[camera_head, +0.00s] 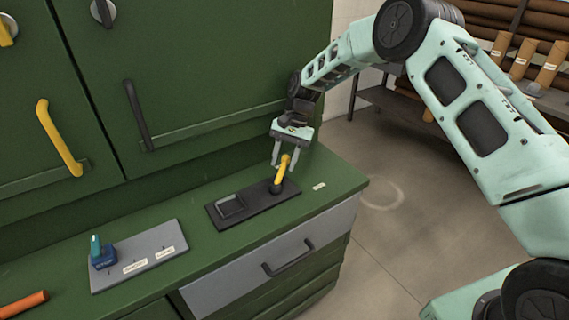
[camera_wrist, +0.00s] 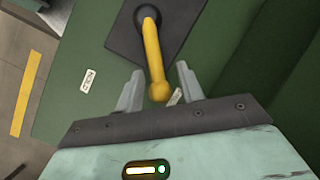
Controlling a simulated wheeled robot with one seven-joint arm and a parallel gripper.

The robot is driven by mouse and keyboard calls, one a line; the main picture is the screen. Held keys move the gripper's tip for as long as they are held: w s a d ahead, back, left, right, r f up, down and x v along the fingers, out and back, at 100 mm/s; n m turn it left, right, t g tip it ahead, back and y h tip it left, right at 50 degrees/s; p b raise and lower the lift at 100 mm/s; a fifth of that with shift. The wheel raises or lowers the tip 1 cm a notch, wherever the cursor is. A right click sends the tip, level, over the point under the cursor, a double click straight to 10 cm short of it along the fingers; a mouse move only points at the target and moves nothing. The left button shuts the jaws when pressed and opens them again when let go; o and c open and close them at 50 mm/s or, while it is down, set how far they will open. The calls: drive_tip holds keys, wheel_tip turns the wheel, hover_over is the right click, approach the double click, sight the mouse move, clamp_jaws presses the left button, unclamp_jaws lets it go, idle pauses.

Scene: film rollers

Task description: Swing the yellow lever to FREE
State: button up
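The yellow lever (camera_head: 281,170) rises from a round black pivot on a dark plate (camera_head: 247,203) on the green cabinet top. In the wrist view the lever (camera_wrist: 154,58) points toward my gripper. My gripper (camera_head: 284,160) is open above it, and the lever's knobbed end lies between the two fingers (camera_wrist: 157,78) in the picture. I see no clear contact with either finger. A white label reading HOLD (camera_wrist: 88,80) lies left of the lever in the wrist view. Another label (camera_wrist: 175,97) is partly hidden behind my gripper, its word unreadable.
The dark plate also carries a square recessed part (camera_head: 230,206). A grey plate (camera_head: 140,256) with a blue-teal switch (camera_head: 101,254) and labels lies to the left. An orange cylinder (camera_head: 22,304) is at lower left. Green cabinet doors with handles (camera_head: 59,138) stand behind.

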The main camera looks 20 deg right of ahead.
wheel_tip(320, 180, up, 9)
drive_tip(key=shift+f+b, duration=0.2)
drive_tip(key=shift+b, duration=0.45)
